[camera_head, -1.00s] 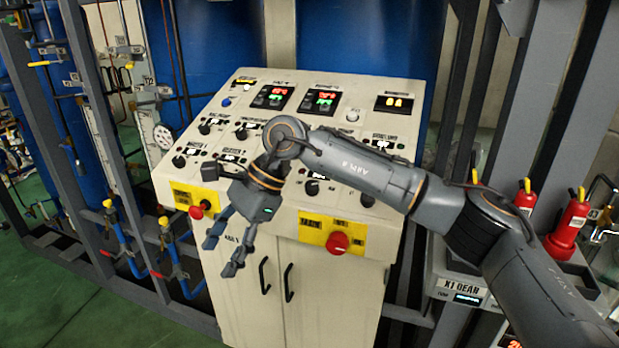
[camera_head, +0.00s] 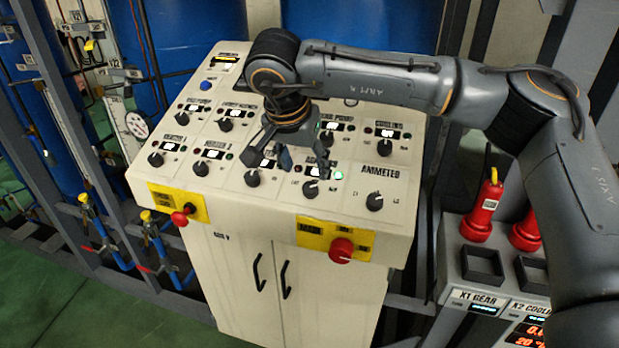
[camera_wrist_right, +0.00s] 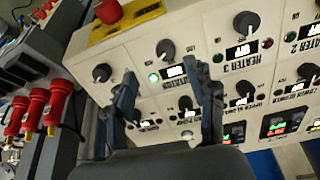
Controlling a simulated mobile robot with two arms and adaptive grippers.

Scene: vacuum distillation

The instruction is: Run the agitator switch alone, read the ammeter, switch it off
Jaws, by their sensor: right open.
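The agitator switch (camera_head: 310,188) is a black knob low on the sloped control panel (camera_head: 225,152). Its green lamp (camera_head: 338,175) is lit. My right gripper (camera_head: 306,168) is open and empty just above the knob, fingers pointing down to the panel. In the right wrist view the knob (camera_wrist_right: 165,50) lies just beyond and between the open fingertips (camera_wrist_right: 167,82), with the lit lamp beside it. A knob labelled as ammeter (camera_head: 374,201) stands to its right. My right arm hides the numeric displays at the panel's top right in the head view. My left gripper is out of view.
Several other black knobs sit close by, including a heater knob (camera_head: 252,178). A red button (camera_head: 341,250) on a yellow plate sticks out of the panel front. Red-topped pieces (camera_head: 482,212) stand at the right. The green floor (camera_head: 45,300) is clear at lower left.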

